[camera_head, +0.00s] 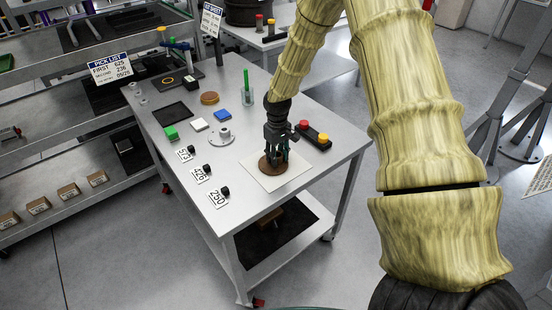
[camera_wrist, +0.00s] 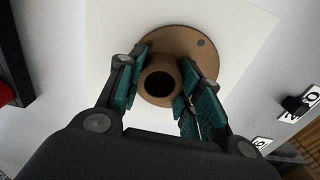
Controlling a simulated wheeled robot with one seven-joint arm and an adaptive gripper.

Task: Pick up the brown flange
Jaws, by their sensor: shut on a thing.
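The brown flange (camera_head: 270,164) is a round disc with a raised hollow hub. It lies on a white square sheet (camera_head: 296,176) near the front right of the table. My gripper (camera_head: 277,157) points down over it, with its fingers around the hub. In the wrist view the flange (camera_wrist: 198,34) shows its hub between my green-padded fingers (camera_wrist: 160,88), which are shut on it. The disc looks flat on or just above the sheet; I cannot tell which. Part of it is hidden behind the fingers.
A box with red and yellow buttons (camera_head: 313,135) stands right behind the sheet. Number cards (camera_head: 217,197) line the left edge.

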